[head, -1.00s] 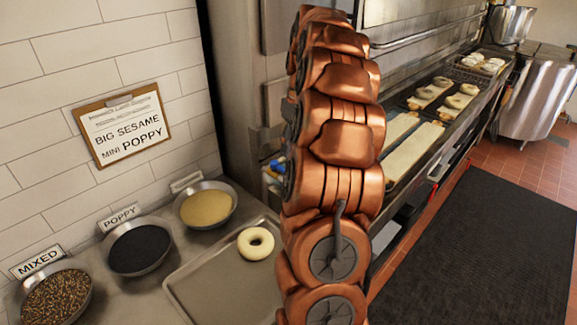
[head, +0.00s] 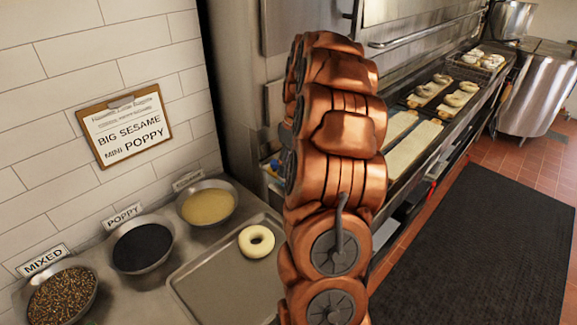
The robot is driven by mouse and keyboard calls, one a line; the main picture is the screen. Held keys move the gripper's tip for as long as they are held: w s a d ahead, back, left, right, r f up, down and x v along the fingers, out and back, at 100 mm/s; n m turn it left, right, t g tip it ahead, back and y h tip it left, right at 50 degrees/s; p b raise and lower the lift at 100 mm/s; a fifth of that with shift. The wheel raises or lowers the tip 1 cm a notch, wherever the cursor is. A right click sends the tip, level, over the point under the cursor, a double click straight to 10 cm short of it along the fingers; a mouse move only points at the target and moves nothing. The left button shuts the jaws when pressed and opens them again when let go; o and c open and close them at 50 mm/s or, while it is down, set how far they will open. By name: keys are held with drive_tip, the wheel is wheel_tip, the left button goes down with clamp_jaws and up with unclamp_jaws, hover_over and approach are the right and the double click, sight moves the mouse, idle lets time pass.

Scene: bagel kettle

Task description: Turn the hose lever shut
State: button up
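My copper-coloured arm rises through the middle of the head view and bends away from me near the top. My gripper does not show; it is hidden behind the arm or out of the picture. I cannot make out a hose or a hose lever. A small blue and yellow item (head: 272,165) shows partly beside the arm, at the steel unit's side; the arm covers part of it and I cannot tell what it is.
A tray (head: 195,280) with one bagel (head: 256,241) lies left of my arm, near bowls of poppy (head: 142,247), mixed (head: 62,297) and pale seeds (head: 208,206). A clipboard (head: 122,125) hangs on the wall. Right are bagel boards (head: 412,150), a kettle (head: 535,95) and a clear black mat (head: 480,250).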

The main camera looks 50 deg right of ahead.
drive_tip(key=shift+c, duration=0.3)
clamp_jaws()
